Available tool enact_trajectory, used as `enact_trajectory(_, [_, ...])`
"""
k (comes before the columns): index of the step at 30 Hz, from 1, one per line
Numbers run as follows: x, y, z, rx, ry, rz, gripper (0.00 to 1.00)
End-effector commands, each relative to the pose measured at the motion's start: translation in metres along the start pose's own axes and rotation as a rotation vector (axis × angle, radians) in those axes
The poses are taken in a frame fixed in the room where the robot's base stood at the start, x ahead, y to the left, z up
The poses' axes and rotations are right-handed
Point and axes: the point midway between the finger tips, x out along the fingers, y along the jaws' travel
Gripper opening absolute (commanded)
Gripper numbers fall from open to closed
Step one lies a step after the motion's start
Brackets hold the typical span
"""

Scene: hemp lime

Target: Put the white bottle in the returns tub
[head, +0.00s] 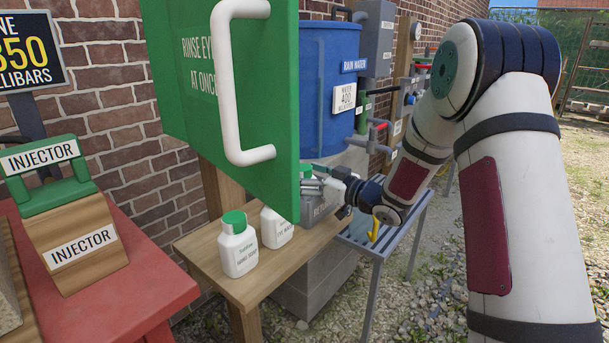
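A white bottle with a green cap (239,248) stands upright at the front of a wooden table. A second white bottle (276,229) stands behind it to the right, its top hidden by the green panel. A green cap (306,172) shows just past the panel's right edge, beside my gripper; what is under it is mostly hidden. A grey tub (319,211), its label partly readable as "RE", sits at the table's right end. My gripper (318,185) is over the tub's near left side, by the green cap. Its fingertips are small and partly hidden, so its grip is unclear.
A green panel with a white handle (228,95) hangs over the table and hides part of it. A red bench (130,295) with injector blocks (75,230) is at left. A blue rain water barrel (325,75) stands behind. A grey metal stand (385,235) is at right.

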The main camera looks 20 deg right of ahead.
Motion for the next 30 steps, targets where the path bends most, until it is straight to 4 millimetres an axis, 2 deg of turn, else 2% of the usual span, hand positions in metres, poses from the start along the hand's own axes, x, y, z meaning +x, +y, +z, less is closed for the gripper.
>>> enact_trajectory(4, [-0.002,0.000,0.000,0.000,-0.001,0.001,0.81])
enact_trajectory(7, [-0.011,0.001,0.000,0.000,0.000,0.003,0.81])
enact_trajectory(21, [-0.098,0.001,0.000,0.000,0.000,0.004,0.81])
enact_trajectory(25, [-0.113,0.001,0.000,0.000,-0.001,0.003,0.81])
enact_trajectory(30, [-0.120,0.000,0.000,0.000,0.000,0.000,0.81])
